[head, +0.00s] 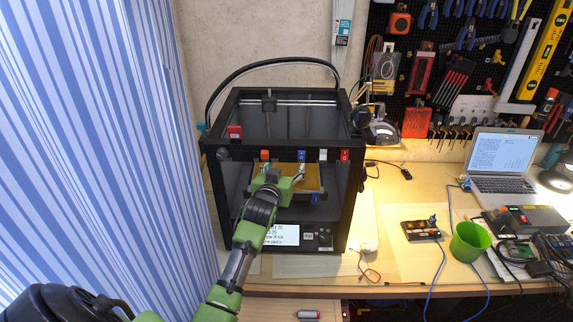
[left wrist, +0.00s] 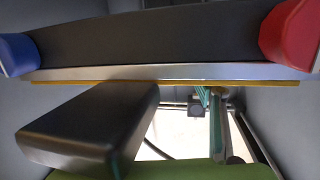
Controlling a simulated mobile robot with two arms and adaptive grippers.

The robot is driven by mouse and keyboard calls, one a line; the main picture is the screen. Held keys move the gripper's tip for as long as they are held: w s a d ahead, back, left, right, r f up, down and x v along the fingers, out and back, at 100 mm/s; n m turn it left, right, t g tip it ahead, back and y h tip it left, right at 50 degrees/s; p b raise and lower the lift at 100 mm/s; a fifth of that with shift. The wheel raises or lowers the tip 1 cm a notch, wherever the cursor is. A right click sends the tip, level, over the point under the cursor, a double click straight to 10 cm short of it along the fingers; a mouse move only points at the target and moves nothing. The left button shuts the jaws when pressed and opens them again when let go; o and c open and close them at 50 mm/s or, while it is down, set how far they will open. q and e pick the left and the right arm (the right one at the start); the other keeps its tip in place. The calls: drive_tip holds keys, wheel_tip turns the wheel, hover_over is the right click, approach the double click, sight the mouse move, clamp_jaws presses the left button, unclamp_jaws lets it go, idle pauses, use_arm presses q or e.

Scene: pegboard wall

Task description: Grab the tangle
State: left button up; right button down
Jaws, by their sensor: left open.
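I cannot make out the tangle in either view. My left gripper (head: 287,178) reaches into the open front of the black 3D printer (head: 243,186) in the head view. It is open, over the yellow bed (head: 313,179), and hides part of it. In the left wrist view the bed's thin yellow edge (left wrist: 230,82) runs across the picture. A dark block (left wrist: 88,130) is close to the camera there, with a green surface (left wrist: 205,170) below it. A small teal shape (left wrist: 216,105) shows beyond; I cannot tell what it is. My right gripper is not in view.
A blue striped curtain (head: 100,130) stands left of the printer. On the desk to the right are a green cup (head: 469,242), a laptop (head: 505,160) and loose cables. Colored clips line the printer's top front bar (head: 284,155).

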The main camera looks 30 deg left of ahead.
use_arm(q)
drive_tip(key=shift+x, duration=1.2)
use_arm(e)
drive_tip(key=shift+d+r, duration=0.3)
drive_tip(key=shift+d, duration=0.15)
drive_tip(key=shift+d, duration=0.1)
use_arm(q)
drive_tip(key=c, duration=0.8)
drive_tip(key=shift+r, duration=0.1)
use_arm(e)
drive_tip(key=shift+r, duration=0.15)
